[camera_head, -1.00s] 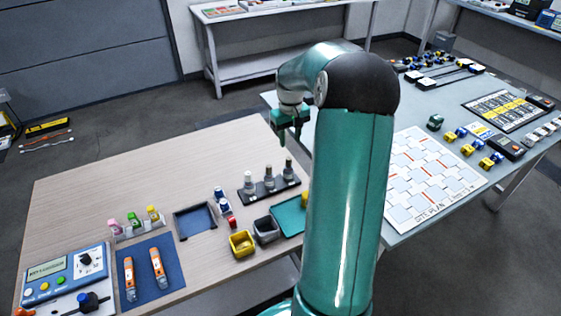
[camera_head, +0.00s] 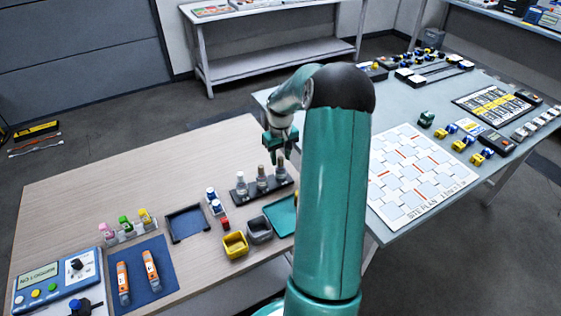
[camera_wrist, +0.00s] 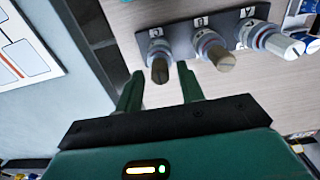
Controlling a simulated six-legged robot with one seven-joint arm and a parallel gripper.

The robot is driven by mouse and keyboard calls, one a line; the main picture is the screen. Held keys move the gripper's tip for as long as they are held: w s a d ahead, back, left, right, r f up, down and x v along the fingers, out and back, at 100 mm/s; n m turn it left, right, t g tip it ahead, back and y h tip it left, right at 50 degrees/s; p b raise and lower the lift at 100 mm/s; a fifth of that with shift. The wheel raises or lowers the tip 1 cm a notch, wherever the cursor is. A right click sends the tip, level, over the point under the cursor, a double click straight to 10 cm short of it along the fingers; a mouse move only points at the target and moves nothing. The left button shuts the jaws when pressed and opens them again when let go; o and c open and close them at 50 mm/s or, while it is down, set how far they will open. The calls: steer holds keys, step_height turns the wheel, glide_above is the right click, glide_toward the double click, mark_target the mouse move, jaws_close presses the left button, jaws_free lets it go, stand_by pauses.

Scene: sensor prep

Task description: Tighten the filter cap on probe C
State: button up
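A dark rack (camera_head: 266,191) on the wooden bench holds three upright probes. The left probe (camera_head: 241,184) has a white cap, the middle probe (camera_head: 262,177) a tan cap and the right probe (camera_head: 280,171) a dark cap. In the wrist view the rack (camera_wrist: 178,42) shows upside down, with small letters, the one by the dark-capped probe looking like C. That probe's dark cap (camera_wrist: 160,70) appears between my spread fingertips. My gripper (camera_wrist: 160,75) is open and empty. In the head view my gripper (camera_head: 280,156) is just above the right probe; contact cannot be told.
The tan cap (camera_wrist: 223,60) is close beside one finger. A yellow bin (camera_head: 235,245), a grey bin (camera_head: 260,230) and a teal tray (camera_head: 283,214) stand in front of the rack. The wooden bench (camera_head: 130,185) is clear at its back left.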

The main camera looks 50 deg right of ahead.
steer(key=shift+f, duration=0.55)
steer(key=n, duration=0.3)
steer(key=shift+n, duration=0.3)
steer(key=n, duration=0.4)
steer(key=shift+n, duration=0.3)
steer(key=shift+c, duration=0.2)
steer(key=c, duration=0.6)
